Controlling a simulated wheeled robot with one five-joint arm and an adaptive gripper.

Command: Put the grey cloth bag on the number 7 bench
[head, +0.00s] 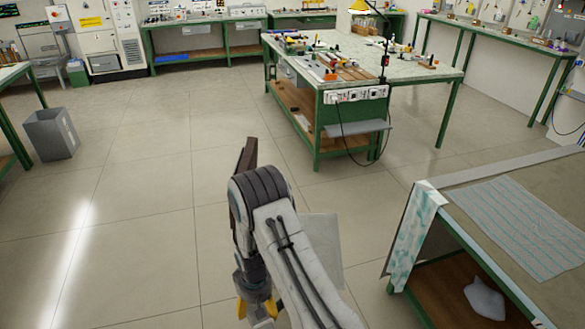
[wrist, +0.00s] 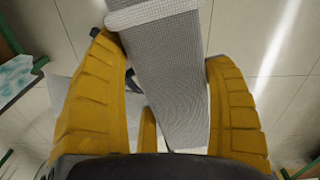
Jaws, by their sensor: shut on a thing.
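My gripper (wrist: 162,58) has its yellow fingers shut on the grey cloth bag (wrist: 172,85), a woven grey piece with a paler folded band near its top. The bag hangs between the fingers above the tiled floor. No number 7 is readable on any bench. Benches in view are a near right bench (head: 455,215) and a central green-legged bench (head: 430,75).
A striped cloth (head: 525,225) lies on the near right bench, and a pale lump (head: 485,300) rests on its lower shelf. Tools crowd the central bench, with a lamp (head: 362,8) and a hanging cable. A grey bin (head: 52,135) stands left. The floor between is clear.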

